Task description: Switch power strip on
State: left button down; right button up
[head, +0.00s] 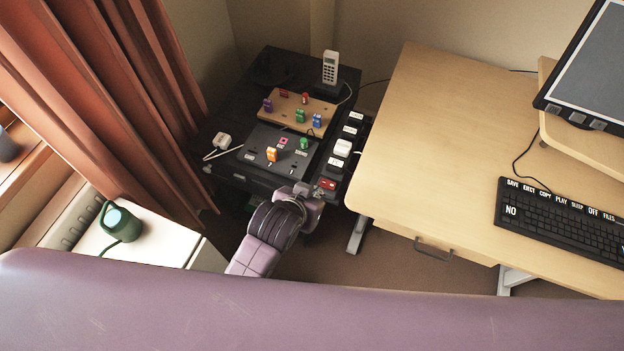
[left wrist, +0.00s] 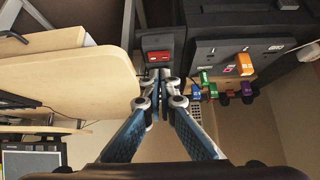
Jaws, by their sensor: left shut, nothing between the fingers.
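The black power strip (head: 333,173) stands between the dark cabinet and the desk, with white labels and a white plug (head: 343,148) along it. Its red switch (head: 327,184) is at the near end. In the left wrist view the red switch (left wrist: 158,56) shows just beyond the fingertips. My left gripper (head: 311,196) is beside the near end of the strip, shut and empty. Its fingers (left wrist: 162,84) meet in the left wrist view, pointing at the strip end. I cannot tell whether they touch it. My right gripper is not in view.
The wooden desk (head: 440,130) is close on the right, with a keyboard (head: 565,220) and monitor. The dark cabinet on the left holds a grey board (head: 258,150), a wooden board with coloured plugs, and a phone (head: 330,68). A green watering can (head: 120,222) stands near the curtain.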

pick_arm(q)
jog(key=shift+t, duration=0.3)
jog(key=r, duration=0.4)
jog(key=shift+w+a+r, duration=0.15)
jog(key=shift+a+r, duration=0.05)
jog(key=shift+a, duration=0.05)
jog(key=shift+w+f, duration=0.1)
send_over(323, 180)
jog(key=s, duration=0.3)
notch_tip(323, 180, down, 6)
jog(key=shift+w+f, duration=0.15)
jog(key=shift+f, duration=0.1)
notch_tip(323, 180, down, 3)
jog(key=shift+w+f, duration=0.1)
jog(key=shift+w, duration=0.05)
jog(key=shift+f, duration=0.6)
